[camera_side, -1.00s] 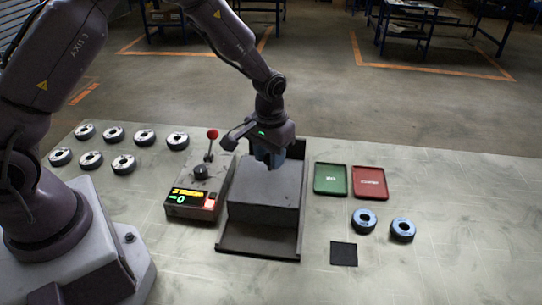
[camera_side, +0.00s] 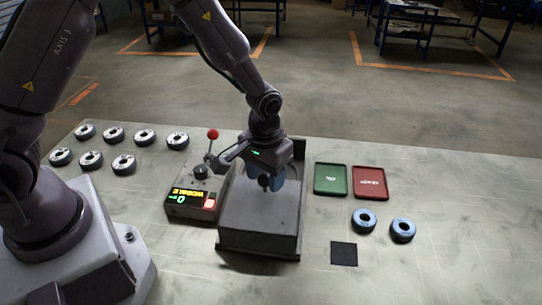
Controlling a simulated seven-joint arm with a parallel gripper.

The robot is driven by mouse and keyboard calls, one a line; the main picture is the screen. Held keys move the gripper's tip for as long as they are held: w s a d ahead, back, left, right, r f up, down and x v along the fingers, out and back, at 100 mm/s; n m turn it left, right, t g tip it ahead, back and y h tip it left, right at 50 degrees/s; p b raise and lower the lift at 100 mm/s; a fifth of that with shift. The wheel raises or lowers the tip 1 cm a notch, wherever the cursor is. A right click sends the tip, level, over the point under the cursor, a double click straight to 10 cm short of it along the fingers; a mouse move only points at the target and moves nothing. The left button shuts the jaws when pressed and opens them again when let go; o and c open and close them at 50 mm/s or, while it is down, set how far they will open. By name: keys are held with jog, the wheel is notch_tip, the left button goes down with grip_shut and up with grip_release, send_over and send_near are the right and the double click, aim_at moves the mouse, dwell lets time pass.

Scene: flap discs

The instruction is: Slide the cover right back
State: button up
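The cover (camera_side: 258,213) is a grey box-like lid on a dark base with low side walls (camera_side: 301,152). It sits at the near end of the base, nearest the camera. My gripper (camera_side: 265,184) points down at the top of the cover, toward its far part. Its bluish fingers are at a small dark knob on the cover and look closed around it. The fingers partly hide the knob. What lies under the cover is hidden.
A control box (camera_side: 194,193) with a red-ball lever (camera_side: 212,134) stands close left of the base. Green (camera_side: 331,179) and red (camera_side: 370,183) trays, two blue-topped discs (camera_side: 364,220) and a black square (camera_side: 343,254) lie right. Several white-topped discs (camera_side: 123,164) lie left.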

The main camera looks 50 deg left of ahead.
aim_at(251, 195)
jog(key=shift+o, duration=0.4)
jog(key=shift+r, duration=4)
jog(key=shift+s, duration=0.1)
jog(key=s+a+r+m+t, duration=0.1)
jog(key=s+a+r+t, duration=0.1)
jog(key=s+r, duration=0.6)
jog(key=s+a+r+m+t, duration=0.2)
jog(key=s+a+r+t, duration=0.1)
jog(key=s+r, duration=0.6)
jog(key=shift+s+r+t, duration=0.2)
jog(key=shift+s+t, duration=0.1)
